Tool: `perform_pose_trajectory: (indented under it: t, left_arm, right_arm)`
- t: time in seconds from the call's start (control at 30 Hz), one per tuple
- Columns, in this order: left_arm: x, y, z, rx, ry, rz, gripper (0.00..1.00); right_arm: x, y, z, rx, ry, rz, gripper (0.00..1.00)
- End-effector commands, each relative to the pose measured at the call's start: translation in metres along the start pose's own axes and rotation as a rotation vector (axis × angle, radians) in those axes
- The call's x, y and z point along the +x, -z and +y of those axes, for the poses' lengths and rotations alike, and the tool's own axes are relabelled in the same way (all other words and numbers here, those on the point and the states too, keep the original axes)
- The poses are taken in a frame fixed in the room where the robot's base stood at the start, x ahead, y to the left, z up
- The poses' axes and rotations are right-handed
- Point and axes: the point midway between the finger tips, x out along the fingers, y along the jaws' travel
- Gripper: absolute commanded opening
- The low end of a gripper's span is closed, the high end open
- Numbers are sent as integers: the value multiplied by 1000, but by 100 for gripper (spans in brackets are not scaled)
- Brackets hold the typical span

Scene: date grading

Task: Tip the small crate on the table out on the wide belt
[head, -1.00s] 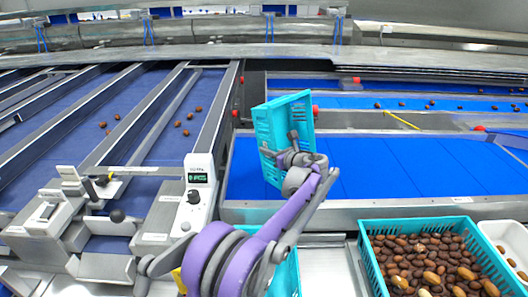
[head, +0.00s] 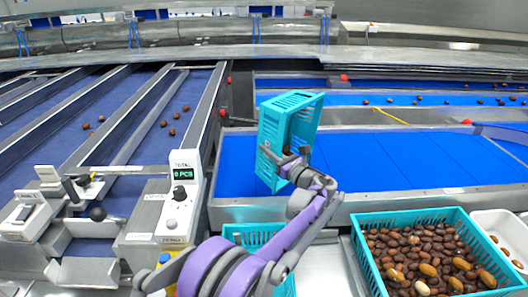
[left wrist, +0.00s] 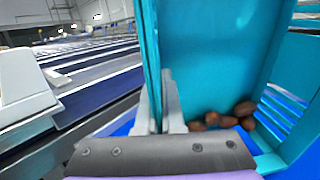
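The small turquoise crate (head: 270,125) is up in the air over the near left part of the wide blue belt (head: 400,160), tilted steeply onto its side. My left gripper (head: 298,168) is shut on a wall of the crate. In the left wrist view the fingers (left wrist: 160,105) pinch that wall, and the crate's inside (left wrist: 210,60) shows. Several brown dates (left wrist: 228,117) lie gathered in its low corner. No dates show on the near part of the belt. My right gripper is not in view.
A larger turquoise crate (head: 358,240) full of dates and a white tray (head: 485,222) stand at the right. Another turquoise crate (head: 250,232) is partly hidden behind my left arm. A counter box (head: 184,190) stands left of the belt, whose metal front rim (head: 400,202) is raised.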

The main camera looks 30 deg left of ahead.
Motion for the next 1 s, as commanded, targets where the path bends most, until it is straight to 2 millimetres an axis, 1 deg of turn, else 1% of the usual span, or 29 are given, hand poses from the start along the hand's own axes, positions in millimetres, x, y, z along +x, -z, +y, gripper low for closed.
perform_pose_trajectory:
  t: [0.37,1.0]
  left_arm:
    - [-20,-4,-2,14,0,-124,0]
    - [-54,-3,-6,38,0,-328,0]
  right_arm:
    - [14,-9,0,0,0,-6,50]
    - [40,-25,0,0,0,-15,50]
